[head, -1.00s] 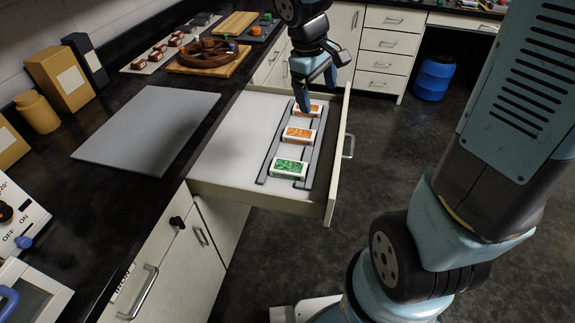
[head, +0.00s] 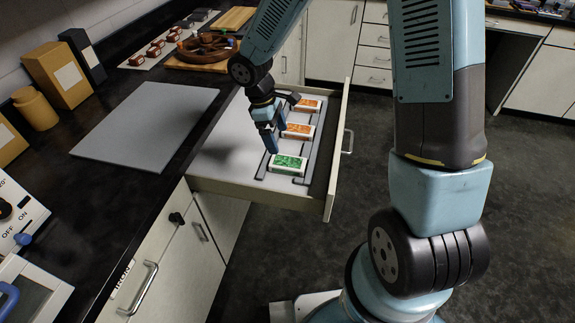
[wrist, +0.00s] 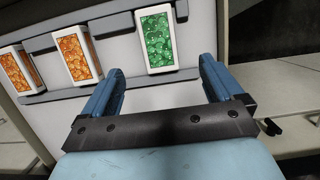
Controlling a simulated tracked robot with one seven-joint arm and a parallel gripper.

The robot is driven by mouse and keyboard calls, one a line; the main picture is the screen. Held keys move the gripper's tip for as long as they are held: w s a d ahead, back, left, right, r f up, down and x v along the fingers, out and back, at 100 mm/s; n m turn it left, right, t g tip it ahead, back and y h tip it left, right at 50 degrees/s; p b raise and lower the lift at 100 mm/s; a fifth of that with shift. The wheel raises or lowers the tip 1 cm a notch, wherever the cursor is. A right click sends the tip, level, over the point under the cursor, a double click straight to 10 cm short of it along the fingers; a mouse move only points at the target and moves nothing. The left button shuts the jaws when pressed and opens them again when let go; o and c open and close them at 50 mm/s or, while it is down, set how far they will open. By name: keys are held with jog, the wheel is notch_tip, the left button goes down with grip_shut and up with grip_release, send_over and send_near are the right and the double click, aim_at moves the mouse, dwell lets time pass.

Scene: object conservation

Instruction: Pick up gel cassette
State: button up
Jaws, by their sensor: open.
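Three gel cassettes lie in a row on a dark rack in the open drawer. The green cassette (head: 288,163) is nearest the drawer's front end in the head view. The middle orange cassette (head: 298,131) and the far orange cassette (head: 307,105) lie behind it. My gripper (head: 275,142) is open and empty, above the rack near the green cassette. In the wrist view my gripper (wrist: 160,80) has the green cassette (wrist: 157,40) ahead, between the lines of its two fingers. The orange cassettes (wrist: 77,54) are to the left there. No finger clearly touches a cassette.
The drawer (head: 265,193) is pulled out, its left floor bare. A grey mat (head: 145,125) lies empty on the black counter. Boxes (head: 57,76) and a yellow jar (head: 36,110) stand at the wall. A wooden wheel-like holder (head: 207,46) is at the back.

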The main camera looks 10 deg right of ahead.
aim_at(287, 162)
jog(key=x, duration=1.1)
jog(key=shift+w, duration=0.1)
jog(key=shift+c, duration=0.2)
jog(key=c, duration=1.2)
